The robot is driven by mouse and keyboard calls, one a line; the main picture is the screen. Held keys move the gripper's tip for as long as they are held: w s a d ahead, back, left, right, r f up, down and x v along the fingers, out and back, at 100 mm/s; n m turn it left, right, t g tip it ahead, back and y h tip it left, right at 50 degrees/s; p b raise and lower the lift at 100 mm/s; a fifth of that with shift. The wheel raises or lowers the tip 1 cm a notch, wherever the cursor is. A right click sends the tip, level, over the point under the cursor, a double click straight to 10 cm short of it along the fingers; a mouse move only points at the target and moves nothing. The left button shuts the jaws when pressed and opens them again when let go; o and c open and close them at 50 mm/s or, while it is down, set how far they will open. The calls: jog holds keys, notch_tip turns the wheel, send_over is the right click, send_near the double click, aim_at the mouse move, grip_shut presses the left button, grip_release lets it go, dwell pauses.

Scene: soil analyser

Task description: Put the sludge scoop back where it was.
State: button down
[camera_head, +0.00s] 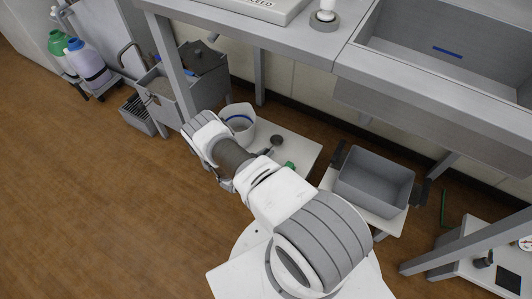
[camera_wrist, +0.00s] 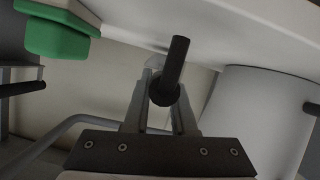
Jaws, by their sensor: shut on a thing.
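In the wrist view my gripper (camera_wrist: 163,92) is shut on a dark, round handle (camera_wrist: 174,62), which I take to be the sludge scoop's. The handle sticks out beyond the fingers, and no scoop bowl can be made out there. In the head view my own arm hides the fingers and the held part. A small dark round-ended piece (camera_head: 277,141) shows over the low white stand (camera_head: 301,145), beside my arm; I cannot tell whether it belongs to the scoop.
A white bucket (camera_head: 238,111) stands close to my wrist and also shows in the wrist view (camera_wrist: 252,110). A green block (camera_wrist: 60,40) is at upper left there. A grey bin (camera_head: 375,180) stands to the right. A grey sink cart (camera_head: 165,97) is at left. The bench (camera_head: 255,28) overhangs. Brown floor is clear at left.

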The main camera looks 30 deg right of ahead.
jog(key=shift+f, duration=0.55)
jog(key=c, duration=0.7)
grip_release()
jog(key=shift+o, duration=0.2)
